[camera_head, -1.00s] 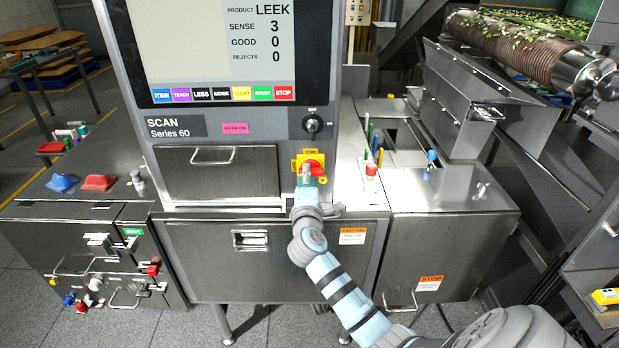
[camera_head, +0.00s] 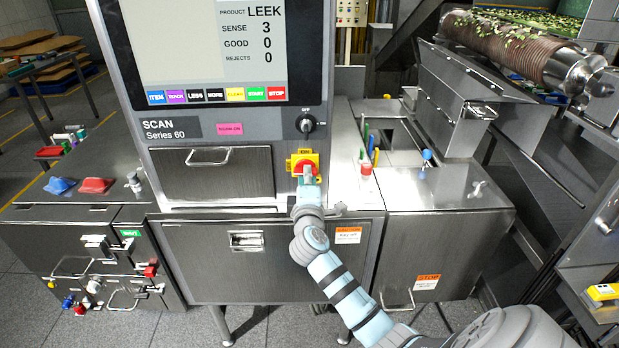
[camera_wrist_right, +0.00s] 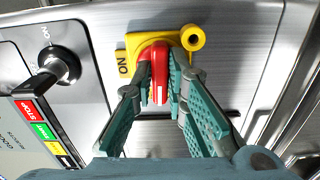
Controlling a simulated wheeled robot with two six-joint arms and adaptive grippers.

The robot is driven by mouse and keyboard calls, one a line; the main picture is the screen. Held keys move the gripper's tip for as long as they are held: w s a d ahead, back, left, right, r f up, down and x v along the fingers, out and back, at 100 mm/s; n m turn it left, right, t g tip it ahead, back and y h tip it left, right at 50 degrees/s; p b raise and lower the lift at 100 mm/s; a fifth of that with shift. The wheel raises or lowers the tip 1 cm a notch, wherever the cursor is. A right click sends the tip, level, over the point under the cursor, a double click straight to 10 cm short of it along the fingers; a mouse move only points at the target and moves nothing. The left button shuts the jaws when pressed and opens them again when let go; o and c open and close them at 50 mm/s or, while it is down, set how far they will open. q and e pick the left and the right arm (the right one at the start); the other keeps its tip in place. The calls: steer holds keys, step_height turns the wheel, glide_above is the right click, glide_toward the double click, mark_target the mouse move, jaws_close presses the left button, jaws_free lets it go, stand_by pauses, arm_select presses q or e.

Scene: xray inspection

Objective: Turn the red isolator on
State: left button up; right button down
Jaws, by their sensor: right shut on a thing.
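The red isolator (camera_head: 299,168) is a red knob on a yellow plate on the front of the scanner, right of the drawer. In the right wrist view the red isolator (camera_wrist_right: 157,62) has a raised handle, and "ON" is printed on the yellow plate beside it. My right gripper (camera_head: 308,176) is at the isolator and partly covers it. In the wrist view, the right gripper's (camera_wrist_right: 161,88) teal fingers stand on both sides of the red handle, shut on it. My left gripper is not in view.
A black rotary switch (camera_head: 306,124) sits above the isolator and also shows in the wrist view (camera_wrist_right: 62,66). The drawer handle (camera_head: 208,157) sticks out to the left.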

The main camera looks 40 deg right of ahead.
steer(key=m+b, duration=0.5)
steer(key=m, duration=0.3)
steer(key=m+b, duration=0.4)
steer(key=m, duration=0.5)
steer(key=shift+w+a+r+b, duration=0.15)
steer(key=shift+b, duration=0.25)
steer(key=shift+m, duration=0.3)
steer(key=c, duration=2)
jaws_free()
steer(key=shift+o, duration=0.6)
steer(key=shift+a, duration=0.1)
